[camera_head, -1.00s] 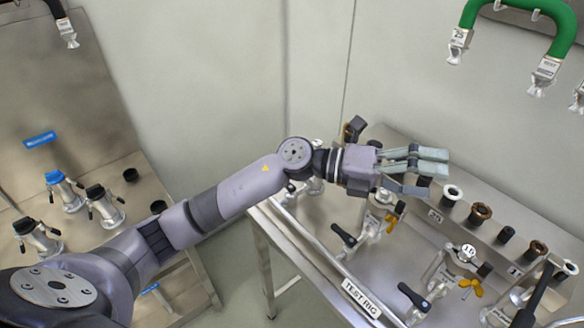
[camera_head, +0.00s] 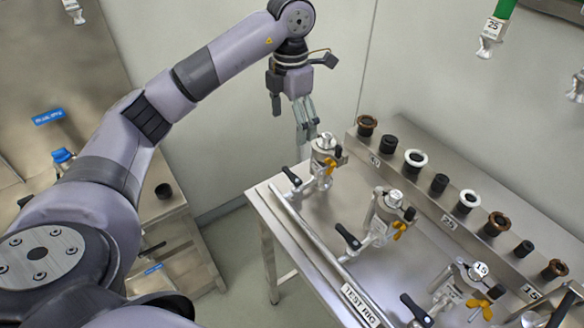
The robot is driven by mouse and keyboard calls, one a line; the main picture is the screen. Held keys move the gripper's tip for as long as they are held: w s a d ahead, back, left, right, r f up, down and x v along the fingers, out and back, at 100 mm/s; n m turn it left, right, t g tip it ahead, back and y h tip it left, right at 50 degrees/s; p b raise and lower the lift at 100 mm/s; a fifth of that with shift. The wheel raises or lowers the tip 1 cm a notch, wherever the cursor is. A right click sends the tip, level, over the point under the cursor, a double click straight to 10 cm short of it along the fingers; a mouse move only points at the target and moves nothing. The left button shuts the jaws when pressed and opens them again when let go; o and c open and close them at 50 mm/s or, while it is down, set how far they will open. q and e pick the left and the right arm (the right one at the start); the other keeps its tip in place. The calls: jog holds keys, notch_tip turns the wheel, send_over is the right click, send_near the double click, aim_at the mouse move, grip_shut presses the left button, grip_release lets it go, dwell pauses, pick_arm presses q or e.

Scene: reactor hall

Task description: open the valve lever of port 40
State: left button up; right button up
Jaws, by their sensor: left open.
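The test rig bench (camera_head: 262,203) carries several small valves in a row. The label 40 (camera_head: 374,160) is on the rear ledge at its far end. The far-end valve (camera_head: 326,160), nearest that label, has a metal body, a yellow wing handle and a black lever (camera_head: 291,177) sticking out to the left. My left gripper (camera_head: 306,132) points down just behind and left of this valve's top. Its grey fingers are open with nothing seen between them. I cannot tell whether the fingertips touch the valve; they partly overlap it. My right gripper is not in view.
Two nearer valves (camera_head: 392,205) (camera_head: 478,270) have similar black levers. Dark and white-ringed sockets (camera_head: 414,160) line the rear ledge. A hose coupling (camera_head: 491,38) hangs above. A second metal bench (camera_head: 188,240) stands at left, with a floor gap between.

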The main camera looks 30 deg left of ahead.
aim_at(291, 175)
pick_arm(q)
notch_tip(291, 175, down, 15)
jog(key=p, duration=0.4)
jog(key=shift+w, duration=0.1)
jog(key=c, duration=1.1)
